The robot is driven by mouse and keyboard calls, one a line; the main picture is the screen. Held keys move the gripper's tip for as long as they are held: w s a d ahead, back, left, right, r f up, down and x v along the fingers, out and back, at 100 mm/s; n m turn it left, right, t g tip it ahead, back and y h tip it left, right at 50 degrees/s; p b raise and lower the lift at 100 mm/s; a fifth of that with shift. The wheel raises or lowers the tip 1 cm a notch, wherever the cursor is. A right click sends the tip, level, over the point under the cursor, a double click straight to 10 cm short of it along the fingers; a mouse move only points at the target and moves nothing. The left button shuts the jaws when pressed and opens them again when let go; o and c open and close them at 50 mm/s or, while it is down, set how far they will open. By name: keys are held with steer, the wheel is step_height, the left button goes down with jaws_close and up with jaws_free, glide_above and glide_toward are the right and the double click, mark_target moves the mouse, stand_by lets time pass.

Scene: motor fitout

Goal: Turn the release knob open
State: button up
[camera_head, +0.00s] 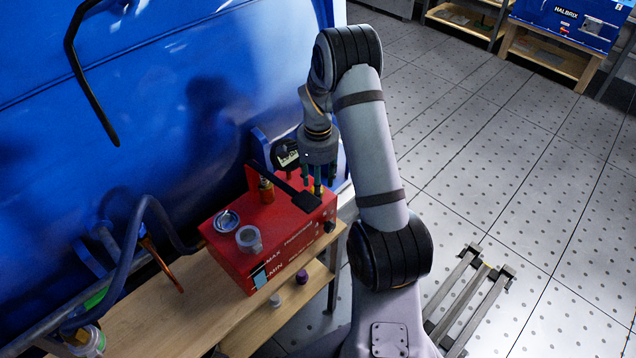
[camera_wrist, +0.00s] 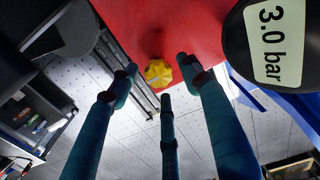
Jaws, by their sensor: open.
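A faceted yellow knob (camera_wrist: 158,73) sits on the red box's surface (camera_wrist: 150,28) in the wrist view. It appears between the fingertips of my gripper (camera_wrist: 158,74). The three teal fingers are spread open with nothing held. Whether a fingertip touches the knob cannot be told. In the head view, my gripper (camera_head: 318,181) points down at the right back corner of the red box (camera_head: 285,232). A small yellowish part (camera_head: 317,190) shows between its fingertips, mostly hidden. No label on the knob shows, so the frames do not confirm it is the release knob.
A black gauge reading 3.0 bar (camera_wrist: 275,45) is close right of the fingers in the wrist view. The box stands on a wooden bench (camera_head: 190,320) beside a blue housing (camera_head: 200,110).

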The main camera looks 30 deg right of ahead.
steer(key=shift+f, duration=0.15)
steer(key=shift+c, duration=0.9)
steer(key=c, duration=0.9)
steer(key=shift+c, duration=0.2)
